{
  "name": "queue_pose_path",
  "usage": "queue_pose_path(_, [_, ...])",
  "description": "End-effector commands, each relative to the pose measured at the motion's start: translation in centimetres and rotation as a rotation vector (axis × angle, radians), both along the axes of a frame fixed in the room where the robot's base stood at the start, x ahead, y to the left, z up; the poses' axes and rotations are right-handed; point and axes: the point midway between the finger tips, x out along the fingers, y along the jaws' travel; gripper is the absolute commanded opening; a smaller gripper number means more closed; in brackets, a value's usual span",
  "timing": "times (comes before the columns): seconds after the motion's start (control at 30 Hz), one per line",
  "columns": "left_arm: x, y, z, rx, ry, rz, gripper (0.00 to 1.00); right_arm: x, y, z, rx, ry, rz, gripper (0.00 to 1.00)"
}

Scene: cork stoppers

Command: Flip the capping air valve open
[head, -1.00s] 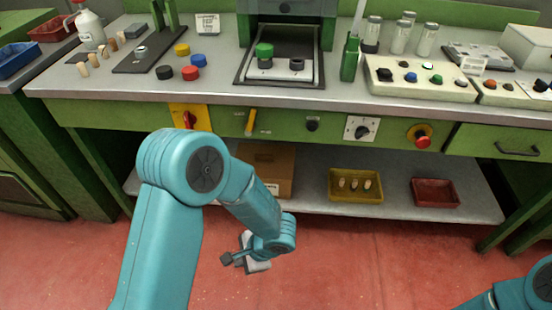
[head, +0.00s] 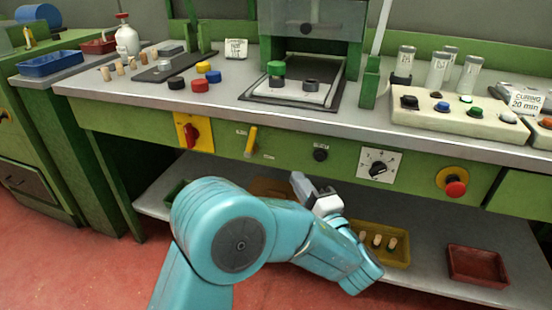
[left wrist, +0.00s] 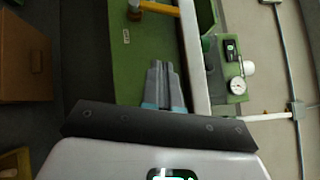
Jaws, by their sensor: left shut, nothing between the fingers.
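The air valve is a yellow lever (head: 251,142) on the green front panel under the bench top. It hangs nearly straight down, with small white labels beside it that are too small to read. In the left wrist view a yellow-orange lever (left wrist: 156,8) shows at the top edge, beyond the fingertips and apart from them. My left gripper (head: 297,179) is shut and empty, below and to the right of the lever in the head view. Its closed fingers also show in the left wrist view (left wrist: 158,68). My right gripper is not in view.
A red knob on a yellow plate (head: 193,132) is left of the lever. A black knob (head: 320,154), a dial (head: 378,167) and a red button (head: 455,186) are to its right. The bench edge juts above. A yellow tray (head: 398,256) with corks stands on the lower shelf.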

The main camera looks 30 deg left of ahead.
Motion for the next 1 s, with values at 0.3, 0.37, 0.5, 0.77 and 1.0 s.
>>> queue_pose_path(0.3, [2.2,4.8,0.8,0.001,-0.005,0.006,0.00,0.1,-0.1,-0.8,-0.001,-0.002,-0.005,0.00])
queue_pose_path(0.37, [2.9,5.9,1.0,0.000,-0.005,0.006,0.00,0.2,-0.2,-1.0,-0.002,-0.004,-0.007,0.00])
queue_pose_path(0.5, [4.6,8.4,1.5,0.000,-0.004,0.007,0.00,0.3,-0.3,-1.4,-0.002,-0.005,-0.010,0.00])
queue_pose_path(0.77, [4.5,11.8,2.5,0.001,-0.001,0.004,0.00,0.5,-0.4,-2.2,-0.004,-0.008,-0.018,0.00])
queue_pose_path(1.0, [4.4,12.4,2.8,0.001,0.000,0.001,0.00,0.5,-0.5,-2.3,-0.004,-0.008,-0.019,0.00])
